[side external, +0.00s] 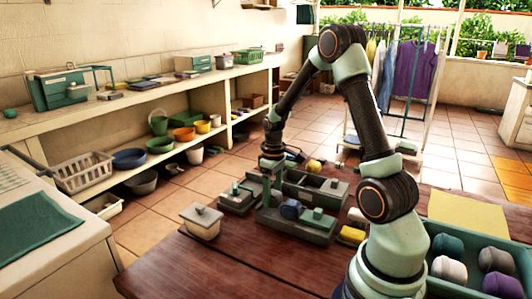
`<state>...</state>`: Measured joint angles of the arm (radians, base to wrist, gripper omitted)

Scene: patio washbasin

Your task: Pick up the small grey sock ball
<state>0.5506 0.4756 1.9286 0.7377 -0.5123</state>
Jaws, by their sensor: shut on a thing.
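My gripper (268,192) points down over the grey divided organizer (290,228) on the wooden table, left of my base. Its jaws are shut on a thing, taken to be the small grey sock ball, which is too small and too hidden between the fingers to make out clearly. A dark blue sock ball (291,208) sits in the organizer just right of the fingers. A yellow sock ball (314,166) lies farther back, and a yellow item (352,235) lies nearer my base.
A teal tray (427,228) at the right holds several larger sock balls, among them a dark grey one (495,260). A lidded beige box (202,221) stands at the table's left edge. The front of the wooden table (200,270) is clear.

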